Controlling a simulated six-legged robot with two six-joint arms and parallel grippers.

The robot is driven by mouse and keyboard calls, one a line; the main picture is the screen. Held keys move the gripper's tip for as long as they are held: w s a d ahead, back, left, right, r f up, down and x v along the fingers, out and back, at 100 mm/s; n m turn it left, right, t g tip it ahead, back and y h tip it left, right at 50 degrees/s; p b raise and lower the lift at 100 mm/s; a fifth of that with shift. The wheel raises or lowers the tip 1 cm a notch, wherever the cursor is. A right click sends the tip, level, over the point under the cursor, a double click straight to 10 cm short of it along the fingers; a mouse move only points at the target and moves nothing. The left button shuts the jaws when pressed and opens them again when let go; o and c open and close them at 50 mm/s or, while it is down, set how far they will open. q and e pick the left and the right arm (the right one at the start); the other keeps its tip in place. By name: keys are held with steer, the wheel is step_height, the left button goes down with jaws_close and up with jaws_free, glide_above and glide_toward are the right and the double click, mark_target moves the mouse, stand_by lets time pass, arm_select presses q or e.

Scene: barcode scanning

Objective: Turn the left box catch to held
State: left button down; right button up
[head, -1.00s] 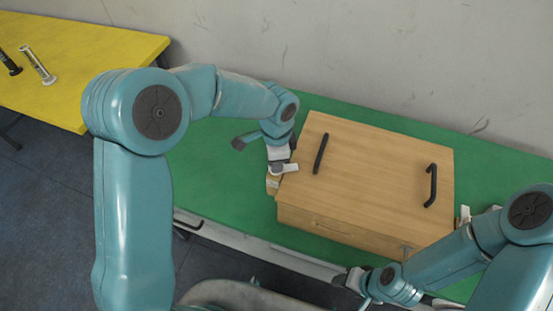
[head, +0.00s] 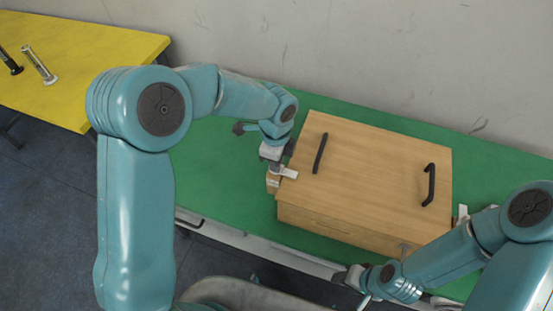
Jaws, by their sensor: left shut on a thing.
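A wooden box (head: 378,184) with two black handles (head: 320,153) (head: 430,185) on its lid sits on a green table. The left box catch (head: 288,173), a small pale piece, is at the box's left edge, partly hidden by my gripper. My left gripper (head: 277,170) reaches down beside that edge and is shut on the catch. A small tan block (head: 272,183) shows just below it, against the box's side. My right gripper (head: 350,278) is low in front of the box, apart from it; its jaws are too small to read.
A similar pale catch (head: 463,213) shows at the box's right edge, close to my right arm. The green tabletop (head: 215,160) is clear left of the box. A yellow table (head: 90,60) at the far left holds two small tools (head: 39,66) (head: 9,61). A wall stands behind.

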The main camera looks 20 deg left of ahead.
arm_select(q)
steer(key=shift+w+r, duration=0.15)
steer(key=shift+r, duration=0.05)
steer(key=c, duration=1.2)
jaws_free()
steer(key=shift+o, duration=0.2)
steer(key=shift+a, duration=0.1)
steer(key=shift+f, duration=0.1)
steer(key=shift+r, duration=0.45)
step_height(320, 180, up, 16)
steer(key=shift+f, duration=0.25)
